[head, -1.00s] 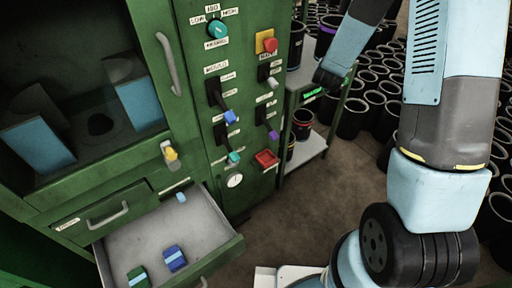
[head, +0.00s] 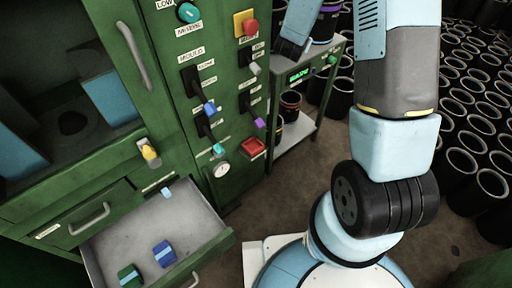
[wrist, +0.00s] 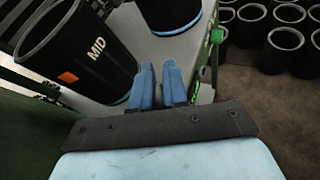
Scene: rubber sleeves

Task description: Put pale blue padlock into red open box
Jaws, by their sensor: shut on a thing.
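A small pale blue thing (head: 167,191), likely the padlock, lies at the back of the open grey drawer (head: 195,221); it is too small to make out well. The red open box (head: 253,147) is fixed low on the green panel. My gripper is by the shelf unit, right of the panel, well away from the box; in the head view its fingertips are hidden. In the wrist view, my gripper (wrist: 157,67) shows two blue fingers close together over the grey shelf top. What sits between them cannot be made out.
A blue block (head: 164,253) and a green block (head: 130,276) lie in the drawer. Another sleeve (wrist: 170,12) is just ahead. A yellow lock (head: 149,151) hangs on the cabinet. Many sleeves fill the floor at right.

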